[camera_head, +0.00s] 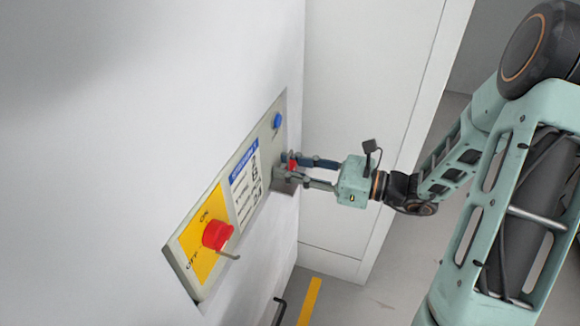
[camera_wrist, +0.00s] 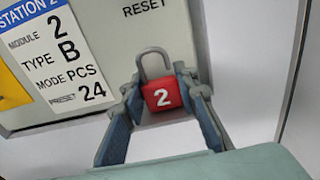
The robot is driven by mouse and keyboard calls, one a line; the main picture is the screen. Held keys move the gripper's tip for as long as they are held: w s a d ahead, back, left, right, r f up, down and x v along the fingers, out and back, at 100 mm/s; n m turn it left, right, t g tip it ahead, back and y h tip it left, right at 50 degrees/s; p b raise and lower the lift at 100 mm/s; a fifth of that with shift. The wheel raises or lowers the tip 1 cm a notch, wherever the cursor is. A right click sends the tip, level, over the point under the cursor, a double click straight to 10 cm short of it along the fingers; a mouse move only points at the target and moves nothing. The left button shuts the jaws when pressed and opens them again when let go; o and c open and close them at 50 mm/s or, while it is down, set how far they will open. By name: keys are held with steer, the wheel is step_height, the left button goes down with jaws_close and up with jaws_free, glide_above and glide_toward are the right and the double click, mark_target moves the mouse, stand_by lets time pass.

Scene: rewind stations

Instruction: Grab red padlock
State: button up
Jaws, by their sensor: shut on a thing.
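The red padlock (camera_wrist: 163,94) bears a white 2 and has a grey shackle pointing up in the wrist view. My gripper (camera_wrist: 164,96) is shut on it, with one finger on each side of its body. In the head view the padlock (camera_head: 293,165) is a small red patch between the fingertips of my gripper (camera_head: 292,170), at the right end of the wall panel. A grey ledge shows under it there. I cannot tell whether the padlock still touches the ledge.
The grey station panel (camera_head: 248,207) on the white wall carries a red rotary switch (camera_head: 216,235) on a yellow plate, a label (camera_wrist: 67,62) reading module 2, and a blue button (camera_head: 277,121). A white cabinet wall (camera_head: 350,80) stands just behind my gripper.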

mark_target(291, 154)
steer(key=shift+r+p, duration=0.5)
steer(key=shift+r, duration=0.2)
steer(key=r+p, duration=0.2)
steer(key=shift+s+r+p, duration=0.2)
steer(key=shift+r+p, duration=0.1)
steer(key=shift+r, duration=0.05)
steer(key=s+r+p, duration=0.4)
steer(key=r+p, duration=0.1)
steer(key=shift+s+d+r, duration=0.15)
steer(key=shift+s+d, duration=0.05)
steer(key=shift+d, duration=0.1)
steer(key=s+p, duration=0.1)
steer(key=s+r+p, duration=0.1)
steer(key=s+p, duration=0.1)
steer(key=s+r+p, duration=0.1)
steer(key=s+p, duration=0.1)
steer(key=shift+d+r, duration=0.2)
steer(key=shift+d, duration=0.15)
